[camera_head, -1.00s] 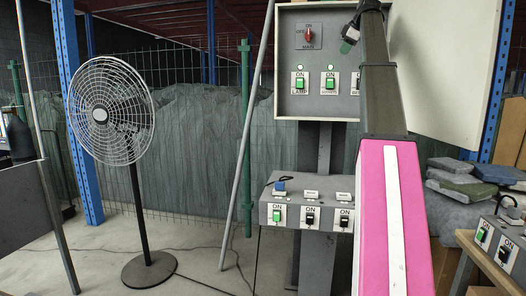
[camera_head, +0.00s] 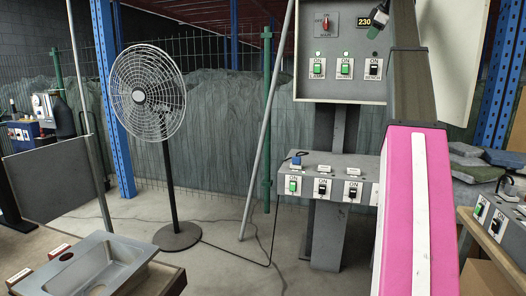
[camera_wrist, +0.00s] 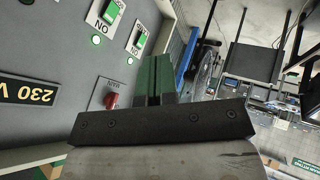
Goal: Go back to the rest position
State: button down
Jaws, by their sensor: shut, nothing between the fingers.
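My gripper (camera_head: 374,31) shows at the top right of the head view, in front of the wall panel (camera_head: 336,92). In the wrist view its green fingers (camera_wrist: 154,78) are together with nothing between them. The fingers look clear of the panel, though the exact gap is hard to tell. The panel has a red main switch (camera_head: 325,24), a 230 display (camera_head: 364,22), two lit green rockers and one black rocker (camera_head: 374,68). My pink and black arm hides part of the panel's right side.
A lower switch box (camera_head: 335,170) stands below the panel. A standing fan (camera_head: 147,93) is left of centre. A metal sink (camera_head: 88,268) is at the lower left, and another switch box (camera_head: 497,222) is at the right. Bare floor lies between sink and lower box.

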jog(key=w+a+f+m+g, duration=0.1)
jog(key=w+a+f+m, duration=0.2)
jog(key=f, duration=1.7)
jog(key=a+f+m+g, duration=0.15)
jog(key=a+f, duration=0.35)
jog(key=f, duration=1.4)
jog(key=s+a+f+m+g+h, duration=0.15)
jog(key=s+a+f, duration=0.25)
jog(key=f, duration=0.8)
jog(key=s+a+f+m, duration=0.3)
jog(key=a+f, duration=0.1)
jog(key=f, duration=0.8)
jog(key=s+a+f+m+g, duration=0.1)
jog(key=s+a+f, duration=0.3)
jog(key=s+f, duration=0.8)
jog(key=s+a+f+m+g+h, duration=0.1)
jog(key=s+a+f+m+g, duration=0.1)
jog(key=s+f, duration=1.1)
jog(key=a+f+m, duration=0.1)
jog(key=a, duration=0.1)
jog(key=shift+s+a, duration=0.15)
jog(key=shift+a, duration=0.2)
